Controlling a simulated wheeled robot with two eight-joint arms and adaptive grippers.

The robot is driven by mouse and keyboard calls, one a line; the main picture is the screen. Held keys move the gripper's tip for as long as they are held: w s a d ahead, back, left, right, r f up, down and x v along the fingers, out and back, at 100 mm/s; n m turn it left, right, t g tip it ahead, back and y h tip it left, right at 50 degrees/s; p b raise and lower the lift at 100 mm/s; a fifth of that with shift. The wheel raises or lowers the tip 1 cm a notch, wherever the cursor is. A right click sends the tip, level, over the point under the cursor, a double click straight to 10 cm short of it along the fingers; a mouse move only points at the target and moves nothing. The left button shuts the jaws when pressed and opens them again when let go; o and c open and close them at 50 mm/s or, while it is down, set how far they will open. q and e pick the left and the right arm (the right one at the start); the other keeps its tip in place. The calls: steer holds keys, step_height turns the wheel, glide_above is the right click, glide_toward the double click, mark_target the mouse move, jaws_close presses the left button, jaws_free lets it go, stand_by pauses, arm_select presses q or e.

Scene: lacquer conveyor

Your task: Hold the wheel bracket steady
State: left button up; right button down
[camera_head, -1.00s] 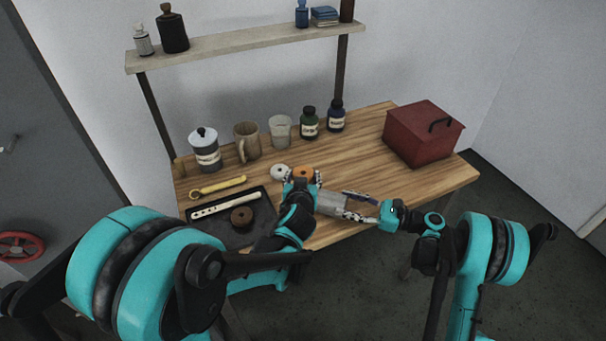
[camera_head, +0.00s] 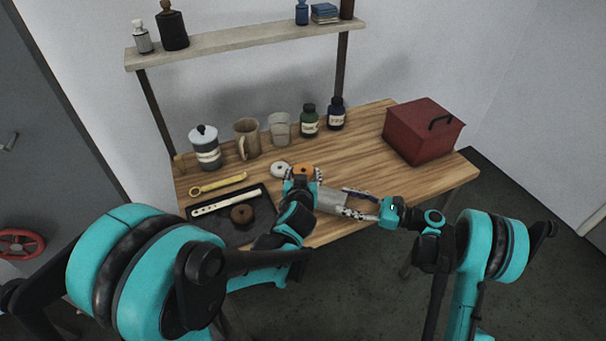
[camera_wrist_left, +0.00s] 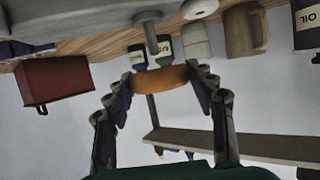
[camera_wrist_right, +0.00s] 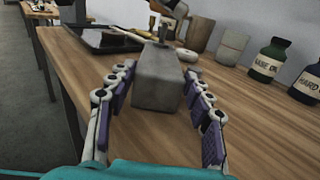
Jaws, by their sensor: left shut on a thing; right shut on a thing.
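The wheel bracket is a grey block (camera_head: 331,201) near the table's front edge. In the right wrist view the bracket (camera_wrist_right: 158,82) lies between the fingers of my right gripper (camera_wrist_right: 160,92), which is shut on it. In the head view my right gripper (camera_head: 360,204) reaches it from the right. A thin grey pin (camera_wrist_right: 163,29) stands at its far end. My left gripper (camera_wrist_left: 163,84) is shut on an orange wheel (camera_wrist_left: 163,78), near the pin (camera_wrist_left: 151,36). The wheel (camera_head: 303,170) also shows in the head view. I cannot tell whether wheel and pin touch.
A black tray (camera_head: 262,229) holds a pale bar (camera_head: 225,203) and a brown wheel (camera_head: 242,214). A yellow wrench (camera_head: 217,185) and white ring (camera_head: 280,170) lie nearby. A canister, mugs and bottles line the back. A red box (camera_head: 412,139) stands right; table before it is clear.

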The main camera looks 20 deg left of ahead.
arm_select(q)
steer(key=shift+f, duration=2.5)
steer(key=o, duration=1.2)
steer(key=shift+o, duration=0.2)
steer(key=v, duration=1.2)
steer(key=shift+r, duration=0.1)
arm_select(e)
steer(key=c, duration=0.6)
jaws_free()
steer(key=shift+d, duration=0.1)
